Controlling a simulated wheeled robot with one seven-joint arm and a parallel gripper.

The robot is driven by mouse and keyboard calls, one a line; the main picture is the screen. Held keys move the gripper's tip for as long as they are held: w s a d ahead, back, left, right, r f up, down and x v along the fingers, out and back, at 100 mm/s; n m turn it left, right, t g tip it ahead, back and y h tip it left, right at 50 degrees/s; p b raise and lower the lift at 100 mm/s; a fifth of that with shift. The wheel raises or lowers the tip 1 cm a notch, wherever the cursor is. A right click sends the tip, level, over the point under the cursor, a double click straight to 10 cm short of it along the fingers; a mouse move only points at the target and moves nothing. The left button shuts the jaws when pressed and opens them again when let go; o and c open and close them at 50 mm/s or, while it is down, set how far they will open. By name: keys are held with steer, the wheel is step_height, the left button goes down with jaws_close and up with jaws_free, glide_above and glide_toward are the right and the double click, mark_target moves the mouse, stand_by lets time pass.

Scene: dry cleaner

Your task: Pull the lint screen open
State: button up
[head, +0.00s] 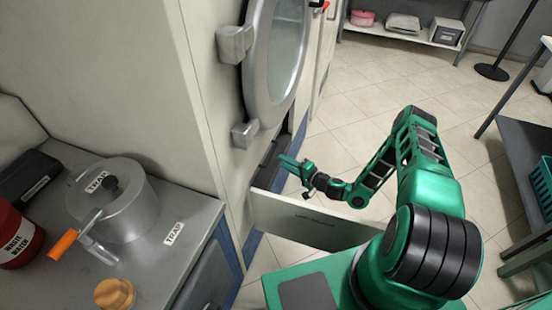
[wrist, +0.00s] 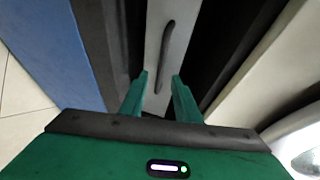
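A light grey panel with a dark curved bar handle, which looks like the lint screen (wrist: 155,40), stands inside a dark opening in the wrist view. Its handle (wrist: 165,58) lies ahead of my gripper (wrist: 160,80). The two green fingers are apart with nothing held between them. In the head view my gripper (head: 284,163) is at the low opening under the machine's round door, above an open pale panel (head: 310,222). The screen and handle cannot be made out in the head view. I cannot tell whether the fingertips touch the screen.
The open pale panel juts out below my arm. The round door (head: 277,55) of the machine hangs above the opening. A metal counter at left holds a lidded pot (head: 122,210) and a red container (head: 18,243). Tiled floor (head: 375,95) is clear behind my arm.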

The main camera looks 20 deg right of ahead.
steer(key=x, duration=0.6)
steer(key=shift+w+a, duration=0.2)
steer(key=shift+w, duration=0.05)
steer(key=shift+c, duration=0.5)
